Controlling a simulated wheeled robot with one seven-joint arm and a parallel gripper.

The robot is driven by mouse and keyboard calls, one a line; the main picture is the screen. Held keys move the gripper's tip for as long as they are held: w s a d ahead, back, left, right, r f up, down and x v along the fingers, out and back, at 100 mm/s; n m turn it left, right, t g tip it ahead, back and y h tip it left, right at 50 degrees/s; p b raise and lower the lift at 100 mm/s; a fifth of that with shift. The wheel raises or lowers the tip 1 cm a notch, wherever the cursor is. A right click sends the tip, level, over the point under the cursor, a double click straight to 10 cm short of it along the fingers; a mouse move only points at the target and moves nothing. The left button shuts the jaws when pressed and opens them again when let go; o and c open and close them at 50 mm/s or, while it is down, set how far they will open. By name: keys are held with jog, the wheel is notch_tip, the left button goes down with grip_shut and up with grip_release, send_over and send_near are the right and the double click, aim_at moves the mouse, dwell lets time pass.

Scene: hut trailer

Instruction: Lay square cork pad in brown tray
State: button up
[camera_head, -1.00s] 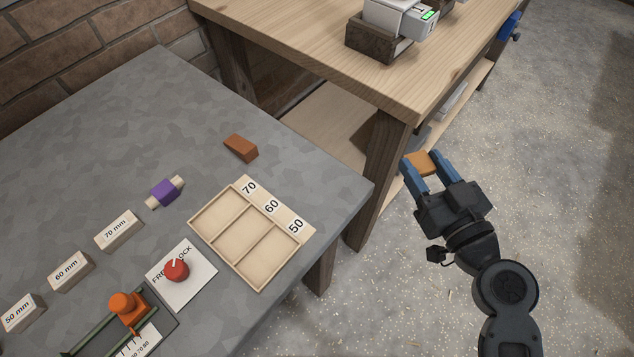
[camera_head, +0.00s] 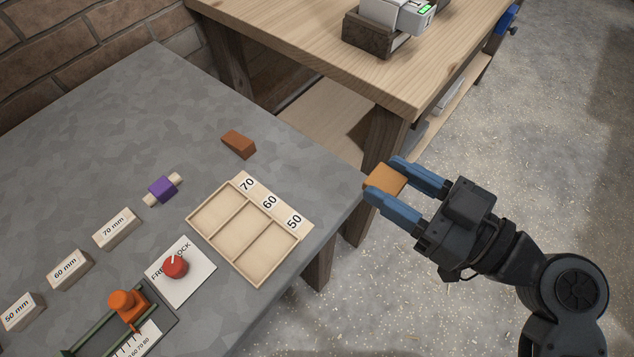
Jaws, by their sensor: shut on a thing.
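My gripper (camera_head: 384,179) is shut on a square orange-brown pad (camera_head: 385,177), which looks like the cork pad. The pad sits between the blue fingertips, by the right corner of the grey table. A dark brown open box (camera_head: 362,40), the only dark brown tray-like thing in view, stands on the wooden bench behind, with a white device (camera_head: 395,12) in it. A light wooden tray (camera_head: 211,244) with three compartments marked 70, 60 and 50 lies on the grey table, left of my gripper. Its compartments are empty.
The grey table (camera_head: 130,120) also holds a brown block (camera_head: 239,144), a purple piece on a pale rod (camera_head: 162,189), several marked blocks, a red knob (camera_head: 174,266) and an orange-handled gauge (camera_head: 126,303). The wooden bench (camera_head: 300,35) stands behind; its near part is clear.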

jog(key=p, duration=0.2)
send_over(324, 194)
notch_tip(324, 194, down, 7)
jog(key=shift+w+a+r, duration=0.1)
jog(key=shift+w+r, duration=0.05)
jog(key=shift+r, duration=0.05)
jog(key=shift+f+b, duration=0.55)
jog(key=shift+f, duration=1.25)
jog(key=shift+f+b, duration=0.25)
jog(key=shift+b, duration=0.1)
jog(key=o, duration=1)
jog(key=shift+r+p, duration=0.25)
jog(key=shift+p, duration=0.35)
jog(key=shift+f, duration=0.15)
jog(key=b+v, duration=0.1)
jog(key=v, duration=0.6)
jog(key=shift+s+d+b, duration=0.25)
jog(key=shift+b, duration=0.15)
